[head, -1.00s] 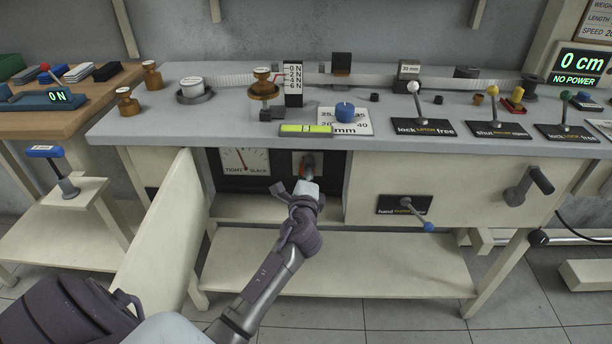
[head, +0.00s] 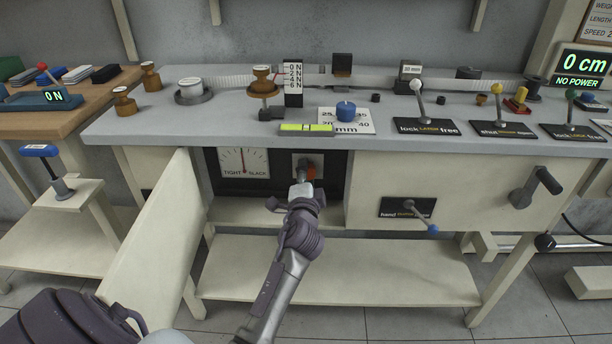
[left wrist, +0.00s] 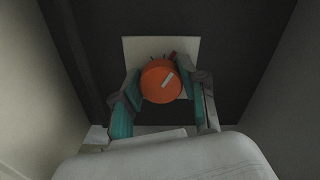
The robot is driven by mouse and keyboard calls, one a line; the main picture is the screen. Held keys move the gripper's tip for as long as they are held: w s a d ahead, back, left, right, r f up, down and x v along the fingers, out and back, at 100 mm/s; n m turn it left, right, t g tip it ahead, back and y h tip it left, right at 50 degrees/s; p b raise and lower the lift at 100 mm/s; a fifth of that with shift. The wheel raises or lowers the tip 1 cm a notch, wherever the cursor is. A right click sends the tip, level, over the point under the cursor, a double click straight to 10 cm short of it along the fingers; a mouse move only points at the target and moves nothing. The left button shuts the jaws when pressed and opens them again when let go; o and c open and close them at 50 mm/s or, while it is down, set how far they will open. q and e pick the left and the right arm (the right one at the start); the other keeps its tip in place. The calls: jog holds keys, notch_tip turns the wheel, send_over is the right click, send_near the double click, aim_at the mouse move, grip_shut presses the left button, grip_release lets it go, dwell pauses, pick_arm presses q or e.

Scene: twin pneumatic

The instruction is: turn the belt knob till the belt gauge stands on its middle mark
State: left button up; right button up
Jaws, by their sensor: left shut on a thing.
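The belt knob (left wrist: 158,86) is orange with a white mark, on a pale square plate, in the left wrist view. In the head view a bit of the orange knob (head: 311,173) shows inside the open compartment, partly hidden by my gripper. My left gripper (head: 304,185) is shut on the knob, with one finger on each side of it. The belt gauge (head: 243,162) is a white dial marked TIGHT and SLACK, left of the knob. My right gripper is out of view.
The open cabinet door (head: 153,235) stands left of my arm. The bench top (head: 220,127) overhangs the compartment, and a lower shelf (head: 340,268) lies below. A hand lever (head: 418,214) sticks out on the right of the front panel.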

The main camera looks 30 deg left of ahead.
pick_arm(q)
jog(key=shift+f, duration=0.1)
dwell(0.3)
jog(key=o, duration=1.1)
jog(key=shift+o, duration=0.2)
jog(key=v, duration=0.7)
jog(key=shift+s, duration=0.25)
jog(key=shift+d, duration=0.15)
